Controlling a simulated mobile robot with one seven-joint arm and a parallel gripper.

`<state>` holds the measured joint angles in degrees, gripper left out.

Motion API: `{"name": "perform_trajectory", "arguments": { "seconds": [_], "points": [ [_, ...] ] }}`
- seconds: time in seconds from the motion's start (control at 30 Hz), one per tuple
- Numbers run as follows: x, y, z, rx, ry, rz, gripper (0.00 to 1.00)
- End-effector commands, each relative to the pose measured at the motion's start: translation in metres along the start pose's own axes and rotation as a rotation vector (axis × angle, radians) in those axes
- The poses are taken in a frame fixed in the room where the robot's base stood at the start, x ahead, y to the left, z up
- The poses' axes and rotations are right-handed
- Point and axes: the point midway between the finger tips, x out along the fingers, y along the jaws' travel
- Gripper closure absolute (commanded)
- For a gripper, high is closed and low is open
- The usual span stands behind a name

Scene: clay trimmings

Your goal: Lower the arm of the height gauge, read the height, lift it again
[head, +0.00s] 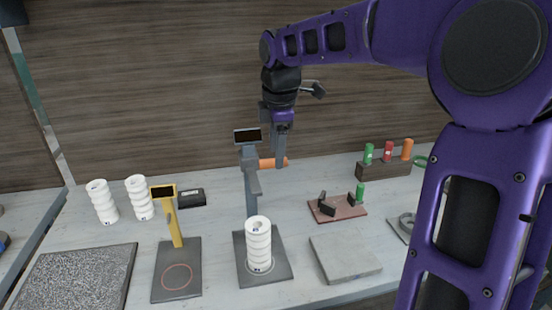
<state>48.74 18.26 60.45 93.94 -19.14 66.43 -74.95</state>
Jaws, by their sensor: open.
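The height gauge has a grey post (251,206) with a dark display (248,136) on top and a flat dark base (279,272). Its arm (254,182) is raised, with a gap below it. An orange handle (267,163) sticks out to the right from the gauge. A white ribbed cylinder (258,243) stands upright on the base, below the arm. My gripper (281,160) points down at the orange handle and is open. Its fingers overlap the handle in this view; I cannot tell whether they touch it. The display is too small to read.
A yellow stand (173,220) with a display and a red-ringed plate is left of the gauge. Two white ribbed cylinders (103,202) (140,198) and a small black box (191,197) stand behind it. A grey slab (344,258) and a reddish board (345,209) lie right.

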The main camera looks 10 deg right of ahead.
Motion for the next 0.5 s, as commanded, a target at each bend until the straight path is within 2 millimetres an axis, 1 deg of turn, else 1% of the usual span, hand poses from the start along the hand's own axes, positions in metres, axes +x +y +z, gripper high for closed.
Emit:
{"name": "perform_trajectory", "arguments": {
  "seconds": [0.03,0.2,0.5],
  "points": [
    [0.007,0.000,0.000,-0.002,0.000,-0.001,0.41],
    [0.019,0.000,-0.001,-0.001,0.001,0.000,0.41],
    [0.020,0.000,0.000,-0.001,-0.001,0.001,0.41]
  ]
}}
